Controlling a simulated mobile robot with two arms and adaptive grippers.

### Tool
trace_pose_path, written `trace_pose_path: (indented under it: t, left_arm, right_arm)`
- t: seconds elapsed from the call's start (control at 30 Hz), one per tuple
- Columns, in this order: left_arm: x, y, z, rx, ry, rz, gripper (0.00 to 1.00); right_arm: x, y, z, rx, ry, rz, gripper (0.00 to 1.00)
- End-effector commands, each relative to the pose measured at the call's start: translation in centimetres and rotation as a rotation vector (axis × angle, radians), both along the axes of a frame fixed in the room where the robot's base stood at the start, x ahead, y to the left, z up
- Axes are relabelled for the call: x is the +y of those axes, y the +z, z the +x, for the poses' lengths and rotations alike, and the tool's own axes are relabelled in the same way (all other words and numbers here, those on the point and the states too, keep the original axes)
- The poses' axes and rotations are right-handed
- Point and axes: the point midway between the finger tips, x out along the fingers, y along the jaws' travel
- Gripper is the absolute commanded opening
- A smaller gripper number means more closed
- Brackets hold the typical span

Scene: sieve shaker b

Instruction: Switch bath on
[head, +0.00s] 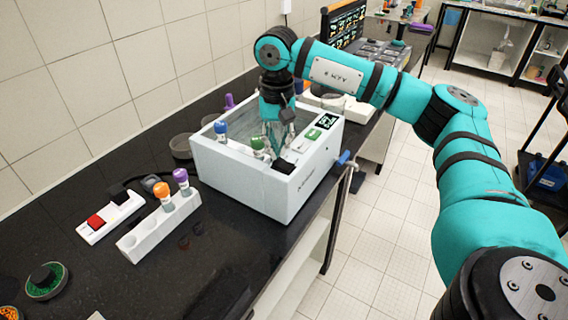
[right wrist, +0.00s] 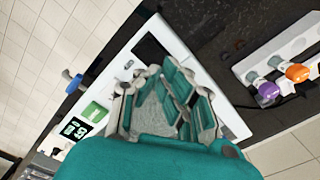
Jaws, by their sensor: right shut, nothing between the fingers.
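The bath (head: 240,185) is a white open box on the dark bench. Its right-hand top panel carries a dark display (head: 326,121), a green button-like patch (head: 313,134) and a black rectangular part (head: 284,166) near the front corner. In the right wrist view the same panel shows the display (right wrist: 74,128), the green patch (right wrist: 95,113) and the black part (right wrist: 152,48). My right gripper (head: 273,145) points down over the bath, beside the panel. It is shut and empty; it also shows in the right wrist view (right wrist: 165,75). Contact cannot be told. My left gripper is out of view.
Blue-capped (head: 220,130) and green-capped (head: 258,146) bottles are at the bath. A white rack (head: 140,240) with orange- and purple-capped bottles stands left of it. A white strip with a red switch (head: 97,221) lies farther left. A blue tap-like part (head: 344,157) sticks out of the bath's right side.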

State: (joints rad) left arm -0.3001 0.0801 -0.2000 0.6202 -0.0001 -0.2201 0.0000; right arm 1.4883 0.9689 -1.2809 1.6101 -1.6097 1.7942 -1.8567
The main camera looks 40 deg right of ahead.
Motion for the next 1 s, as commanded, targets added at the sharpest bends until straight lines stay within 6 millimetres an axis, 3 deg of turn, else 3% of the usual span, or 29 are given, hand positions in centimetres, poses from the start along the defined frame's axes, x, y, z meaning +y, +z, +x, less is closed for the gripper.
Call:
trace_pose_path:
  t: [1.0]
  left_arm:
    - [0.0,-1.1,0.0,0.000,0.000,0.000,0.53]
  right_arm:
    - [0.0,-1.6,0.0,0.000,0.000,0.000,0.00]
